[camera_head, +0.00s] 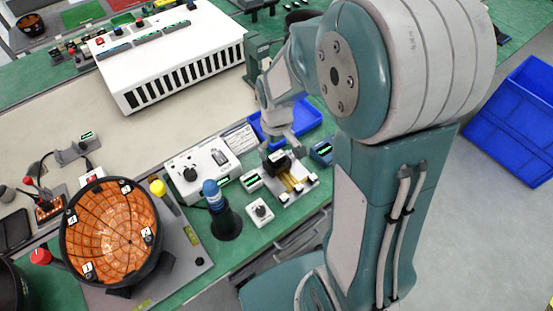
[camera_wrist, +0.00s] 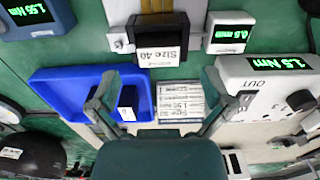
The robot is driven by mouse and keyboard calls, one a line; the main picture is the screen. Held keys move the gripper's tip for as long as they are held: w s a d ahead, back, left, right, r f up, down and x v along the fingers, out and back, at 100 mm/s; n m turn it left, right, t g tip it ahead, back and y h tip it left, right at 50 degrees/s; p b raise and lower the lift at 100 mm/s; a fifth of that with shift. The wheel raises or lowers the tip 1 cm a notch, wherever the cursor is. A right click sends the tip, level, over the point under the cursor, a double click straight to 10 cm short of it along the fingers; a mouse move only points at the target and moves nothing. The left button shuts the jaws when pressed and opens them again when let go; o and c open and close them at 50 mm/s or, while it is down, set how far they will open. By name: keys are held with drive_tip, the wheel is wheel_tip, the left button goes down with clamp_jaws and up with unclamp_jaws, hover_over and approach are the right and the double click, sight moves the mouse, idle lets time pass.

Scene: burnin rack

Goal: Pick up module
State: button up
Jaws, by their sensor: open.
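My gripper (camera_wrist: 158,82) is open and empty, its two fingers spread wide in the wrist view. In the head view my gripper (camera_head: 283,142) is low over the bench, near the blue tray. A black block labelled "Size 40" (camera_wrist: 162,36) sits on a fixture with brass-coloured strips, beyond the fingertips. It also shows in the head view (camera_head: 279,160), partly hidden by my gripper. A small dark piece with a white label (camera_wrist: 127,101) lies in the blue tray (camera_wrist: 62,85), close to the left finger. I cannot tell which of the two is the module.
A white box reading "1.5 Nm" (camera_wrist: 265,66) stands right of the fingers. A small display unit (camera_wrist: 232,30) is beside the block. A printed card (camera_wrist: 180,101) lies between the fingers. A blue-handled tool (camera_head: 213,195) stands upright at the bench front. A blue crate (camera_head: 518,120) is on the floor.

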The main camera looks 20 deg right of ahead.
sight(277, 155)
wheel_tip(277, 155, down, 4)
drive_tip(key=shift+r, duration=0.2)
drive_tip(key=shift+c, duration=0.3)
drive_tip(key=c, duration=1.1)
drive_tip(key=shift+r, duration=0.1)
drive_tip(key=shift+c, duration=0.2)
